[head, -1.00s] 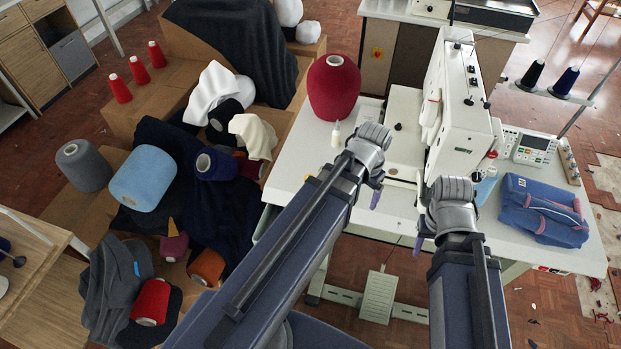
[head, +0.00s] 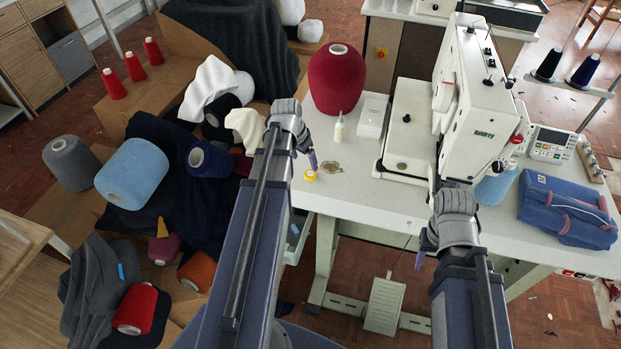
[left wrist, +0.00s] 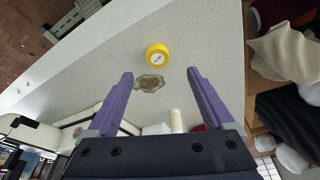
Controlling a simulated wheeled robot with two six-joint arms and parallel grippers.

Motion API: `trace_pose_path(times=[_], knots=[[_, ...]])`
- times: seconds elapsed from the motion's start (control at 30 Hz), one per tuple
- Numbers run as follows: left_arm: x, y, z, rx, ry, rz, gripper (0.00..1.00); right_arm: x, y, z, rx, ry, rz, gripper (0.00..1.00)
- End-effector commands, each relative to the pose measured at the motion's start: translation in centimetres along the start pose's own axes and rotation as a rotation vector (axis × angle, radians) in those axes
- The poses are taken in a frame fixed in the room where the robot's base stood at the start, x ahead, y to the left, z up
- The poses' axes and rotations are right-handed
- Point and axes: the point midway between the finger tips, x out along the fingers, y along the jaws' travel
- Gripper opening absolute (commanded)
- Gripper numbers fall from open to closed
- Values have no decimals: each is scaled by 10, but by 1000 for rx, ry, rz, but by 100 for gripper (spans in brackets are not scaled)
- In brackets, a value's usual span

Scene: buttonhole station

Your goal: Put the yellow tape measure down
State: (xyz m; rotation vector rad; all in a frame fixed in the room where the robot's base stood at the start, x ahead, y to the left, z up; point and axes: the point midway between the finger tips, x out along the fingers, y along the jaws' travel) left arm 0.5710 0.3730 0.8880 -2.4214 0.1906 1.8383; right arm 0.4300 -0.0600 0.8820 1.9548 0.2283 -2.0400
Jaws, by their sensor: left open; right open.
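The yellow tape measure (head: 311,176), small and round, lies on the pale table near its left front edge. In the left wrist view the tape measure (left wrist: 157,55) rests on the speckled tabletop, just beyond the fingertips and touching neither. My left gripper (head: 313,160) is over the table's left edge, close to the tape measure; in the wrist view its two purple fingers (left wrist: 160,74) are spread apart with nothing held. My right gripper (head: 421,260) is open and empty in front of the table's front edge, partly hidden by its own wrist.
A flat brownish scalloped piece (head: 328,167) lies beside the tape measure. Behind are a white bottle (head: 339,129), a white box (head: 372,116) and a large red cone (head: 336,80). The sewing machine (head: 470,95) and folded blue cloth (head: 568,210) stand to the right.

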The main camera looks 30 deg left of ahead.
Motion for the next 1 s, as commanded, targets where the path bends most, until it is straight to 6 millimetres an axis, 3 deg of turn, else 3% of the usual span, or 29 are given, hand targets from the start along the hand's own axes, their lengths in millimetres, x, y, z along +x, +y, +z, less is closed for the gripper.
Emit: trace_pose_path(times=[0.3, 0.63, 1.0], knots=[[26, 1, 1, 0, -1, 0, 86, 25, -2, -1, 0, 0, 0, 50], [33, 2, 0, -1, -1, 0, 86, 32, -3, -2, 0, 0, 0, 50], [76, 4, 0, 0, -1, 0, 86, 73, -7, -4, 0, 0, 0, 50]])
